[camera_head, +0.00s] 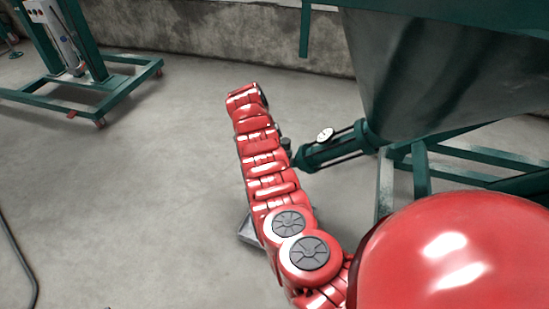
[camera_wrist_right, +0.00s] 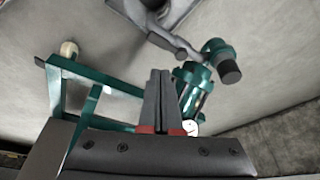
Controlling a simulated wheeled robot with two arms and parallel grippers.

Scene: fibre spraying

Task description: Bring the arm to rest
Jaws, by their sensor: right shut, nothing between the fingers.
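My red right arm stretches from the lower right toward the middle of the head view, over the grey floor. Its gripper is hidden in that view. In the right wrist view my right gripper (camera_wrist_right: 159,78) shows two dark fingers pressed together, with red at their bases and nothing between them. Beyond the fingers are a green pump (camera_wrist_right: 192,88) and a green frame (camera_wrist_right: 98,92), with no visible contact. My left gripper is in neither view.
A large grey hopper (camera_head: 428,75) on a green frame (camera_head: 422,172) stands at the right. Its green pump with a white gauge (camera_head: 325,134) reaches close to my arm. A green wheeled stand (camera_head: 130,84) is at upper left.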

